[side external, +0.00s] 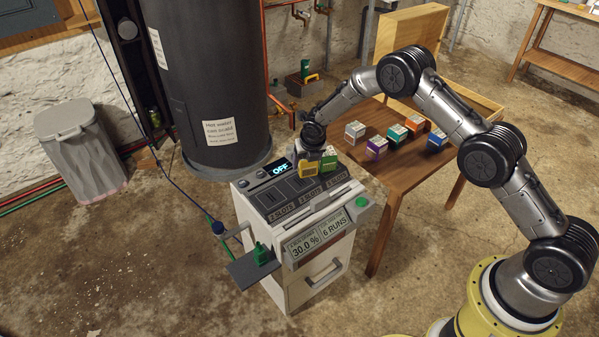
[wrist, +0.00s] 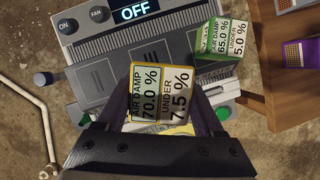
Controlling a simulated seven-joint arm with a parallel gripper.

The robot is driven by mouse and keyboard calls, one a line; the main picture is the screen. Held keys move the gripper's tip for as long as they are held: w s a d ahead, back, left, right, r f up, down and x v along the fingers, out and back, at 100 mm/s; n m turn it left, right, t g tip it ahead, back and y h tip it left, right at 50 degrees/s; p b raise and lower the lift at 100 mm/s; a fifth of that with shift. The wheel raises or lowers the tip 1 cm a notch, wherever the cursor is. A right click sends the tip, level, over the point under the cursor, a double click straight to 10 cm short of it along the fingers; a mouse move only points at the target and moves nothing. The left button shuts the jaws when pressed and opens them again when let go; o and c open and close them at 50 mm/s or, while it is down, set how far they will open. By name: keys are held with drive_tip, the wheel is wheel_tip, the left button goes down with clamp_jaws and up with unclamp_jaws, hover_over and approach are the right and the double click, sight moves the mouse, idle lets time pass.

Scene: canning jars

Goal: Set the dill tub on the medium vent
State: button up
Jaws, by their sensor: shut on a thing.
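My gripper (side external: 312,150) is over the top of the white-and-grey machine, shut on a yellow tub (side external: 308,169). In the wrist view the held tub (wrist: 160,92) sits between the fingers, with label faces reading "AIR DAMP 70.0 %" and "UNDER 7.5 %". I see no name "dill" on any tub. The dark slotted vents (side external: 291,190) lie side by side on the machine top, with slot-count labels along their front. Which is the medium one is not clear. I cannot tell whether the held tub touches the top.
A green tub (wrist: 219,40), marked 65.0 % and 5.0 %, stands close to the right of the held tub. Several coloured tubs stand on the wooden table (side external: 400,185). The machine's display (side external: 280,168) reads "OFF". A dark water tank (side external: 215,80) stands behind left.

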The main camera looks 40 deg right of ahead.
sight(298, 177)
drive_tip(key=w+f, duration=0.3)
drive_tip(key=shift+f, duration=0.25)
drive_tip(key=shift+w+f, duration=0.15)
drive_tip(key=shift+f, duration=0.7)
drive_tip(key=shift+w+f, duration=0.1)
drive_tip(key=shift+f, duration=0.75)
drive_tip(key=shift+f, duration=0.1)
drive_tip(key=o, duration=1.4)
drive_tip(key=shift+f, duration=0.1)
drive_tip(key=v, duration=1.2)
drive_tip(key=shift+s, duration=0.15)
drive_tip(key=shift+r, duration=0.3)
